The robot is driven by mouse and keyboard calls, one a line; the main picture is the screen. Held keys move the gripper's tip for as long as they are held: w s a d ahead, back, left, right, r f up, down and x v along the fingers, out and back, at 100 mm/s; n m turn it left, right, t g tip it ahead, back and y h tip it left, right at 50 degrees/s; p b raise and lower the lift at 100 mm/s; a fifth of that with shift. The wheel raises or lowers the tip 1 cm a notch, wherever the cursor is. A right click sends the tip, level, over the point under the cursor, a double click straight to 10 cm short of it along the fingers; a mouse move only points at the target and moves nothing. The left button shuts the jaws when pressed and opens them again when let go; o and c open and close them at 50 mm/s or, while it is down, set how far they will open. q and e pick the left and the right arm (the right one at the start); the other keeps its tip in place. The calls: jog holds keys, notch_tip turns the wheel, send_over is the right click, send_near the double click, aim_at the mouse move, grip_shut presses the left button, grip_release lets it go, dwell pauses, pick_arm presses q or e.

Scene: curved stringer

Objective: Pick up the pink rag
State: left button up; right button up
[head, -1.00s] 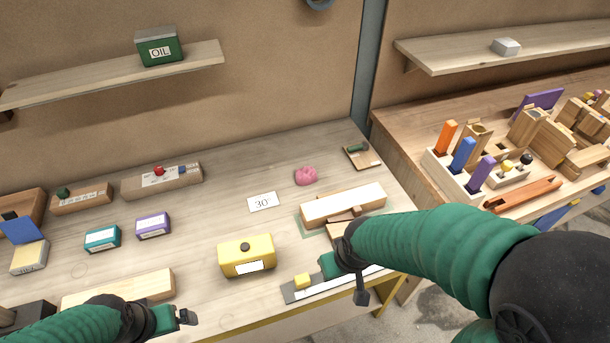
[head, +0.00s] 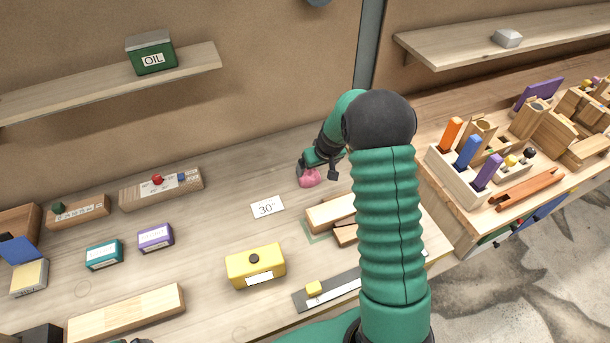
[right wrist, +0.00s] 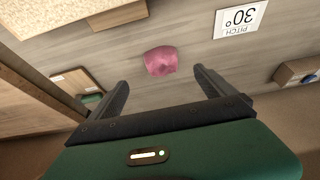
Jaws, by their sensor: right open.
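The pink rag (head: 309,178) lies crumpled on the workbench, behind and to the right of the 30° card. My right gripper (head: 316,166) is above and just behind it in the head view and partly covers it. In the right wrist view the rag (right wrist: 160,61) lies ahead of the open fingers (right wrist: 162,88), roughly centred between them, with bare bench around it. The jaws are empty. I cannot tell the exact height of the gripper over the rag. Of my left arm, only a small dark part shows at the bottom edge of the head view.
The 30° card (head: 267,207) lies left of the rag. A wooden block (head: 330,213) lies in front. A yellow box (head: 255,264) stands nearer, and a small tray with a green item (right wrist: 88,92) is beside the right gripper. The back wall rises close behind.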

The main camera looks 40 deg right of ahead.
aim_at(311, 173)
jog(key=x, duration=0.3)
jog(key=w+x, duration=0.1)
jog(key=x, duration=0.2)
jog(key=shift+a, duration=0.1)
jog(key=p+x, duration=0.1)
jog(key=x, duration=0.1)
jog(key=p+x, duration=0.1)
jog(key=x, duration=0.1)
jog(key=shift+d, duration=0.2)
jog(key=shift+w+f, duration=0.2)
jog(key=shift+f, duration=0.05)
jog(key=shift+w+f, duration=0.1)
jog(key=shift+w, duration=0.1)
jog(key=shift+s, duration=0.15)
jog(key=c, duration=0.9)
pick_arm(q)
jog(key=shift+w+d+r, duration=0.1)
jog(key=shift+w+r, duration=0.4)
jog(key=shift+r, duration=0.35)
pick_arm(e)
jog(key=c, duration=0.5)
